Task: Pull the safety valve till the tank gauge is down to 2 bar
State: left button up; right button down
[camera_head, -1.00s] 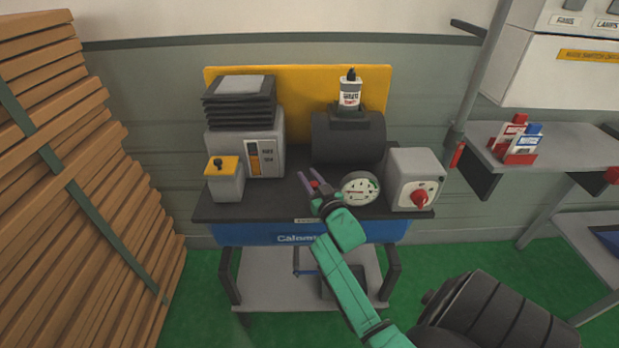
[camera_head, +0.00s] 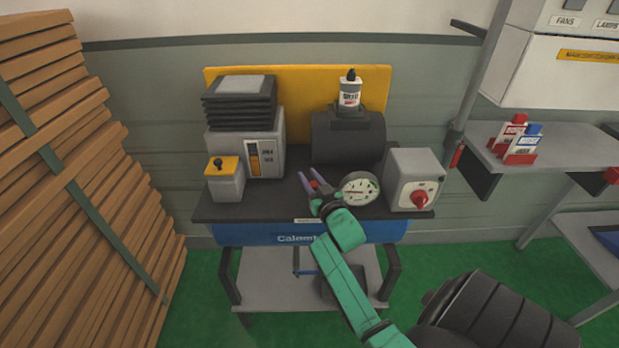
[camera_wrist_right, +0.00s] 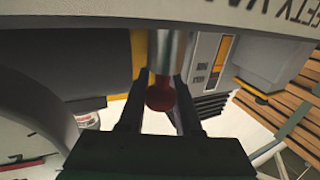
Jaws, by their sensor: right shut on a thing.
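The safety valve shows as a red knob (camera_head: 316,184) on the front of the bench top, just left of the gauge. In the right wrist view the red knob (camera_wrist_right: 161,95) sits below a grey metal stem, between my two dark fingers. My right gripper (camera_head: 309,182) is shut on it. The round white tank gauge (camera_head: 360,188) stands right of my fingers; its scale is too small to read surely. The blue tank (camera_head: 255,233) runs under the bench top. My left gripper is out of view.
A grey box with a red rotary switch (camera_head: 420,198) stands right of the gauge. A grey box with a yellow top (camera_head: 225,183) stands at the left. A black cylinder (camera_head: 348,138) stands behind. Stacked wooden slats (camera_head: 75,190) fill the far left.

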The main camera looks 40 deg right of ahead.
jog(key=shift+r+p, duration=0.85)
jog(key=shift+r, duration=0.1)
jog(key=shift+f, duration=0.2)
jog(key=c, duration=0.6)
grip_release()
jog(key=shift+s+a+f, duration=0.1)
jog(key=shift+s, duration=0.2)
jog(key=b+v, duration=0.2)
jog(key=v, duration=1.2)
